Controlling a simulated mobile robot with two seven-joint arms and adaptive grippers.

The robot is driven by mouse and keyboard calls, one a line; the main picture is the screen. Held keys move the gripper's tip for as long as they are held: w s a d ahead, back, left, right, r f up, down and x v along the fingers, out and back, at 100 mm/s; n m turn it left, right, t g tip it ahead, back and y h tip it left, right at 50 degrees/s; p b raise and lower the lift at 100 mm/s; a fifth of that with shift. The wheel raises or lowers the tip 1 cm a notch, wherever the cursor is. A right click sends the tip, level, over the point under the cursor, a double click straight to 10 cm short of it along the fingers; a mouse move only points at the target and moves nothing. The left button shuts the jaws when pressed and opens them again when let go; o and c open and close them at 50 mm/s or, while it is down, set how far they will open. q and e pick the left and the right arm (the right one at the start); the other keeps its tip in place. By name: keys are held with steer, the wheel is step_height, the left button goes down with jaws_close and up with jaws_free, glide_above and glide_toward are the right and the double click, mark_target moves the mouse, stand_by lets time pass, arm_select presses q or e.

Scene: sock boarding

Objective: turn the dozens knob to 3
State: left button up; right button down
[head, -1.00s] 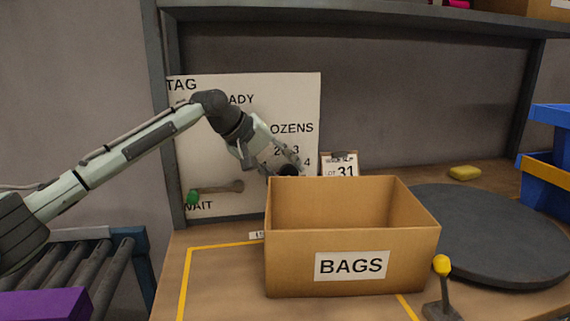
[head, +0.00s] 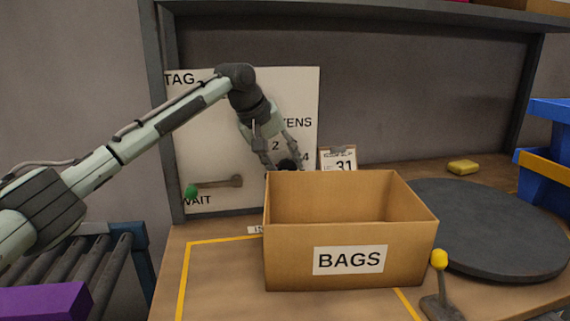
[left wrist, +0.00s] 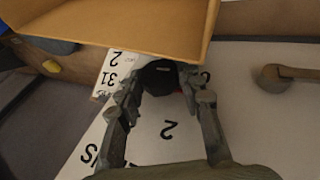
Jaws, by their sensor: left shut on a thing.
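The dozens knob is a dark round knob (head: 287,164) low on the right of the white panel (head: 215,120), just behind the box's back edge. My left gripper (head: 283,167) is shut on it, a finger on each side. The left wrist view also shows the knob (left wrist: 159,76) between the fingers, with a small pale mark on its face. The digits 2 and 4 show around it in the head view, and the arm covers part of the label and dial. I cannot tell which number the knob points to. My right gripper is not in view.
An open cardboard box (head: 300,245) marked BAGS stands close in front of the knob. A green-tipped lever (head: 215,184) is left on the panel. A card reading 31 (head: 340,160) stands right of the knob. A dark turntable (head: 490,230) lies at right.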

arm_select(q)
steer(key=shift+a, duration=0.1)
steer(key=o, duration=1.2)
steer(key=shift+c, duration=0.2)
steer(key=shift+r, duration=0.1)
steer(key=v, duration=1.1)
steer(key=shift+s+a+r, duration=0.15)
steer(key=shift+s+r, duration=0.05)
steer(key=shift+r, duration=0.15)
